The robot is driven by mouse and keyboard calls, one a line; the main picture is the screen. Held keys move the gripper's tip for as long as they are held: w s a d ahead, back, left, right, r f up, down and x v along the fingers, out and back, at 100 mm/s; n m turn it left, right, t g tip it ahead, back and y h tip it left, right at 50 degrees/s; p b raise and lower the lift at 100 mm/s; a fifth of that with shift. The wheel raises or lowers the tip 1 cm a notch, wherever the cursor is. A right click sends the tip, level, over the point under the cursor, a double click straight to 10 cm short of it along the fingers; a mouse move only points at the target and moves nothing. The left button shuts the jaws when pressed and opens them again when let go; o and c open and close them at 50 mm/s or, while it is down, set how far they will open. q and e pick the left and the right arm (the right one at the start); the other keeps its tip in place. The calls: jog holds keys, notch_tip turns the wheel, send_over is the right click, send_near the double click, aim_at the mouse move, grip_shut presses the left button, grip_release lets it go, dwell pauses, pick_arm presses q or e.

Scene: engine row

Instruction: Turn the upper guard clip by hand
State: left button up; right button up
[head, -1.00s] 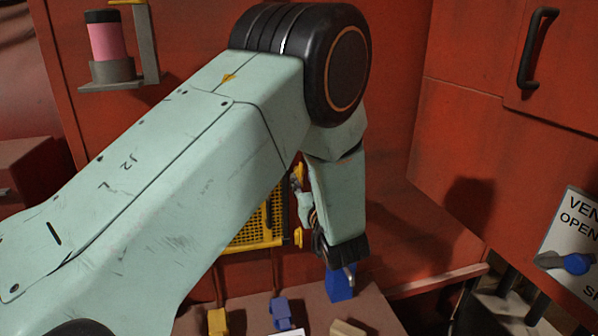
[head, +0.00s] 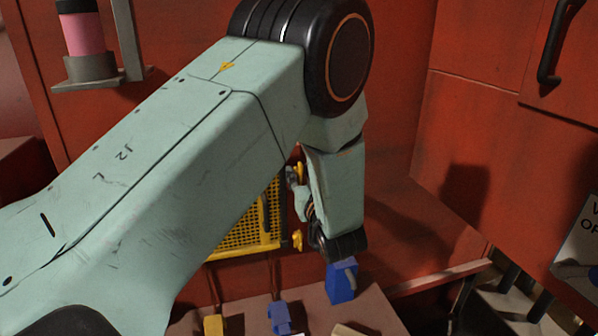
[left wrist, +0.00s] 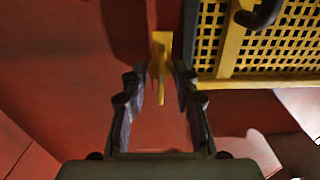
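The yellow mesh guard (head: 237,242) is mounted on the red wall, partly hidden behind my left arm. The upper guard clip (head: 299,170) is a small yellow piece by the guard's right edge, partly covered by my wrist. A lower yellow clip (head: 297,240) shows below it. In the left wrist view the upper clip (left wrist: 162,62) stands beside the guard's dark edge. My left gripper (left wrist: 160,88) is open, its two fingers on either side of the clip, with visible gaps. Whether the clip lies fully between the fingertips in depth is unclear. My right gripper is out of view.
A low ledge below holds a blue block (head: 342,283), a smaller blue piece (head: 281,318) and a yellow piece (head: 213,326). A pink cylinder (head: 86,34) sits in a grey holder at upper left. A black handle (head: 553,45) is at upper right.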

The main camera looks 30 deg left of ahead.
pick_arm(q)
jog(key=shift+s+a+r, duration=0.1)
jog(key=shift+a, duration=0.2)
jog(key=shift+c, duration=0.5)
jog(key=shift+w+d, duration=0.2)
jog(key=shift+d, duration=0.15)
jog(key=c, duration=0.5)
jog(key=shift+s+a, duration=0.1)
jog(key=shift+a, duration=0.05)
grip_shut()
